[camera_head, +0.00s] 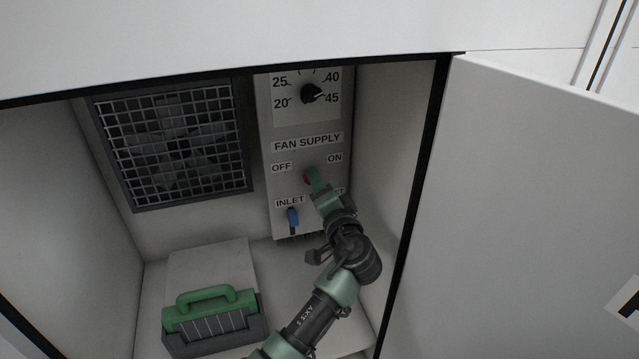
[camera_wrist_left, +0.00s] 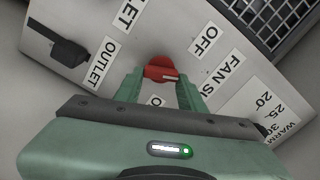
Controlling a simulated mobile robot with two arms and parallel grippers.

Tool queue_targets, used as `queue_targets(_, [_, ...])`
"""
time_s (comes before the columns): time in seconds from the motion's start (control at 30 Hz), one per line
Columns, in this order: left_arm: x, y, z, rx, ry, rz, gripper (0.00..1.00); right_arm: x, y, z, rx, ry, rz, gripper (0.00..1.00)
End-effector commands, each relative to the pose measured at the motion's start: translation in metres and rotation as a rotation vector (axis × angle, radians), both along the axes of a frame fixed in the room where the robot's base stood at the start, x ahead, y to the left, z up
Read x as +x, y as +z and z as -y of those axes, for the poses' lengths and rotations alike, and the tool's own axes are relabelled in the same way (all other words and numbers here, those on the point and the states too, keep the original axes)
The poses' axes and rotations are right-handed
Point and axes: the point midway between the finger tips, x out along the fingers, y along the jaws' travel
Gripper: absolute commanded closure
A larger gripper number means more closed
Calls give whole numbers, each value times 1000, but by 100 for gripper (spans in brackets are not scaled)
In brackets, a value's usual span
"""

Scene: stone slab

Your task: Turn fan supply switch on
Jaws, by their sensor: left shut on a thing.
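The fan supply switch is a small red knob (camera_head: 307,179) on the grey panel (camera_head: 305,118), below the FAN SUPPLY label and between the OFF and ON labels. In the left wrist view the red knob (camera_wrist_left: 160,68) sits between my two green fingertips and carries a short white mark. I cannot tell which label it points to. My left gripper (camera_head: 315,182) is shut on this knob, and its hand hides part of the lower right of the panel. It also shows in the left wrist view (camera_wrist_left: 158,88). My right gripper is not in view.
A black dial (camera_head: 312,93) is above, and a blue lever (camera_head: 293,217) is under INLET. A black lever (camera_wrist_left: 70,52) is beside OUTLET. A grilled fan (camera_head: 175,145) is at left, and a green-handled box (camera_head: 212,325) lies below. An open door (camera_head: 540,200) stands at right.

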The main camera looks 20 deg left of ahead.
Motion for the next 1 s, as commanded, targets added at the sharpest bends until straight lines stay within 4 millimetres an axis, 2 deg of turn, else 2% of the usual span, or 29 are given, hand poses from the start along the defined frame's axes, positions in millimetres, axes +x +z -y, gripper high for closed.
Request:
queue_targets(0.4, [1, 2, -4, 331, 11, -221, 100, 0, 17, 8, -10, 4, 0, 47])
queue_targets(1.0, [1, 3, -6, 779, 16, -518, 100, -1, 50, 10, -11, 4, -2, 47])
